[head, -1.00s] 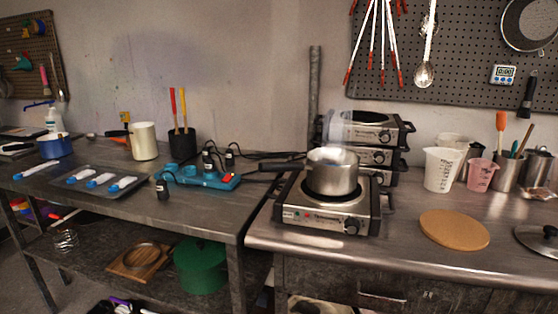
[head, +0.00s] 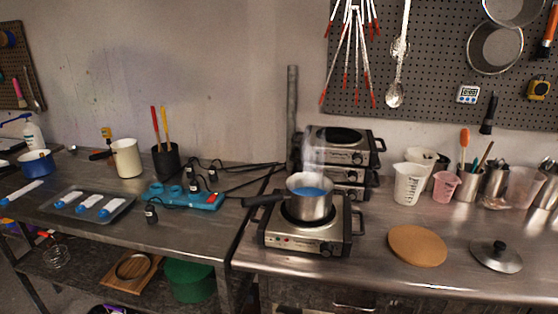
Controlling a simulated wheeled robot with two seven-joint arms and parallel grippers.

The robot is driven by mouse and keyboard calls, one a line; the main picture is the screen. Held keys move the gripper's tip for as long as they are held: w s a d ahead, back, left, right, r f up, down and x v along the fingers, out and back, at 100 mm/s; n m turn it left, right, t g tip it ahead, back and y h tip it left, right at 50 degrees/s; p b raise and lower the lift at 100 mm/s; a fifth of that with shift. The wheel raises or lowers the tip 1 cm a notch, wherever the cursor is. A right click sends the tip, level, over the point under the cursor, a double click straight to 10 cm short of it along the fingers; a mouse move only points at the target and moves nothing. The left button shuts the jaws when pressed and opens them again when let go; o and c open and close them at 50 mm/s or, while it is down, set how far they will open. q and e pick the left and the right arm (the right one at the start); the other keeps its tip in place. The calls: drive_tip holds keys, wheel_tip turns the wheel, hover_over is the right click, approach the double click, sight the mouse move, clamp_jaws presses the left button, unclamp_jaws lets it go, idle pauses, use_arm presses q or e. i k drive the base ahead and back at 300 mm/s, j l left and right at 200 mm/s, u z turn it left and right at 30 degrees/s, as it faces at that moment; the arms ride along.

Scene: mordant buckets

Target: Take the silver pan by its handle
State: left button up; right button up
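The silver pan (head: 309,204) sits upright on the front hot plate (head: 296,236) in the head view. It holds blue liquid (head: 311,191), and pale steam rises above it. Its dark handle (head: 263,200) points left, out past the hot plate's left edge and over the gap between the two tables. Nothing is touching the handle. Neither of my grippers shows in the head view.
Stacked hot plates (head: 342,150) stand close behind the pan. A round cork mat (head: 417,246) and a lid (head: 496,256) lie to the right. A blue power strip (head: 183,197) with black cables lies left of the handle. The counter in front of the hot plate is narrow.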

sight(315, 205)
drive_tip(key=i+j+z, duration=0.2)
drive_tip(key=j, duration=0.35)
drive_tip(key=i+j+z, duration=0.2)
drive_tip(key=j, duration=0.4)
drive_tip(key=j+z, duration=0.2)
drive_tip(key=j, duration=0.35)
